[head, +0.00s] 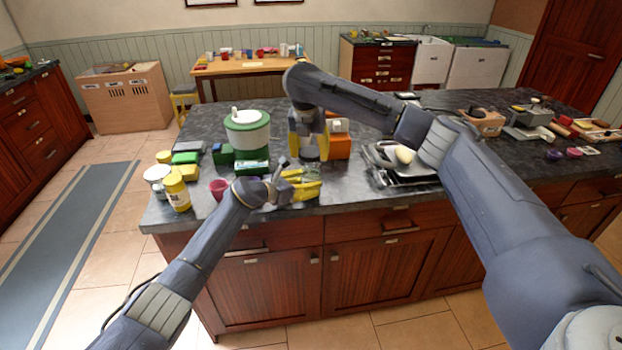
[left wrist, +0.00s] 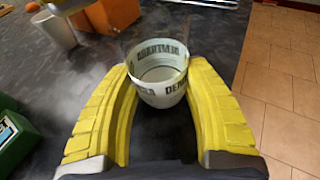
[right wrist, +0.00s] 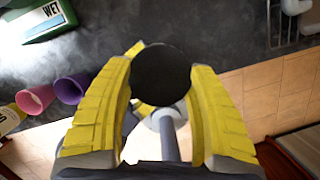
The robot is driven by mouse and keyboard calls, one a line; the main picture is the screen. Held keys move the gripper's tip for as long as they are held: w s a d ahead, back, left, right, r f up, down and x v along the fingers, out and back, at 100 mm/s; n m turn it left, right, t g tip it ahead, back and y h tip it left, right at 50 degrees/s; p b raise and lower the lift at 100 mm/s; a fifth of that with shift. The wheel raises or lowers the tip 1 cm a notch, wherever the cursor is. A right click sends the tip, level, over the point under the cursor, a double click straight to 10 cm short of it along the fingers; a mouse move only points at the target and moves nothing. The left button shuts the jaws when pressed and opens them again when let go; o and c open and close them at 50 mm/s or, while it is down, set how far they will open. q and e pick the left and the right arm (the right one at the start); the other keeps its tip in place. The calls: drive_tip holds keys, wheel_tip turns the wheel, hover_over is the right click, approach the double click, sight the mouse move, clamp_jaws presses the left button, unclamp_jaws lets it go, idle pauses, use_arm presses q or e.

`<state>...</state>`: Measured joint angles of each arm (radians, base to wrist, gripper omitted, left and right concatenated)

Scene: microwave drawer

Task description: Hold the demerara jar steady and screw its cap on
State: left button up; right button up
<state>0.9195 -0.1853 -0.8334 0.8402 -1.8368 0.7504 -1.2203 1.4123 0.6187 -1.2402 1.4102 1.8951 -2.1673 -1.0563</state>
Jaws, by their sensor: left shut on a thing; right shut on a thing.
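The demerara jar (left wrist: 158,92) is a pale, see-through jar with dark lettering, and its open mouth shows in the left wrist view. My left gripper (head: 312,184) is shut around it, one yellow finger on each side, near the counter's front edge. The black round cap (right wrist: 160,75) is between the fingers of my right gripper (head: 309,152), which is shut on it and points down. In the head view the right gripper is just above the left one. In the right wrist view the cap hides the jar, with parts of my left gripper showing around it.
A pink cup (head: 219,189) and a yellow jar (head: 176,194) are to the left. A metal rack (head: 400,180) stands to the right.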

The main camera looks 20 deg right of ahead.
drive_tip(key=shift+f, duration=1.55)
idle(4.5)
use_arm(q)
drive_tip(key=shift+o, duration=1.4)
drive_tip(key=c, duration=0.8)
drive_tip(key=shift+c, duration=0.9)
use_arm(e)
drive_tip(key=o, duration=0.8)
drive_tip(key=shift+c, duration=0.5)
